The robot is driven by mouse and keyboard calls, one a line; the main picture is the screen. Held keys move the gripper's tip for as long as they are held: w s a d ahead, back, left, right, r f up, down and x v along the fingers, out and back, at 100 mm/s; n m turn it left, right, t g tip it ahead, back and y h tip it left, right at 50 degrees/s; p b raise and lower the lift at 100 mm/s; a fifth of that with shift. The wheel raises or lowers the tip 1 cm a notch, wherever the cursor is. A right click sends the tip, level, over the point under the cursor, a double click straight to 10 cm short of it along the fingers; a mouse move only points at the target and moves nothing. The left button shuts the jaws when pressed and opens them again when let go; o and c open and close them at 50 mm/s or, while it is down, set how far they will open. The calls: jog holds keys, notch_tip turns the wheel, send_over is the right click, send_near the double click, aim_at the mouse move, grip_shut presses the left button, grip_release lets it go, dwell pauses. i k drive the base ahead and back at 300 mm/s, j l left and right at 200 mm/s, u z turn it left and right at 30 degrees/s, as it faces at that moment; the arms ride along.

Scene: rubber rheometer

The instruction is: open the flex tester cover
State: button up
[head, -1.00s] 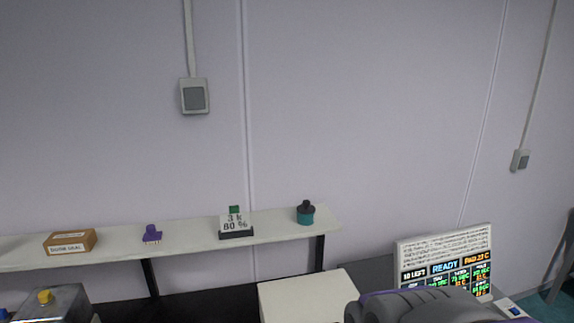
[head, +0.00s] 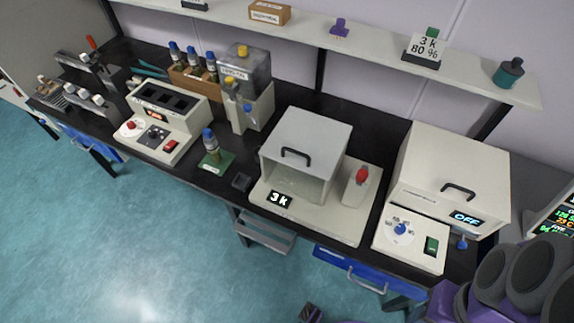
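The machine with the "3 k" display, which I take to be the flex tester (head: 335,222), stands on the black bench in the middle of the head view. Its box-shaped cover (head: 313,130) has an opaque pale top and a greyish, see-through-looking front. A dark handle (head: 296,153) is on the upper front edge. The cover sits down over the base and looks shut. A red knob (head: 362,175) stands on the base to its right. My arm shows as rounded grey and purple links at the lower right.
Right of the tester is a white box unit (head: 448,165) with its own handle and an "OFF" display. To the left are a bottle on a green pad (head: 214,162) and a red-buttoned machine (head: 165,125). A shelf (head: 380,52) runs above. Blue drawers (head: 350,272) are below.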

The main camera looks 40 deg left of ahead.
aim_at(322, 138)
jog(key=u, duration=1.7)
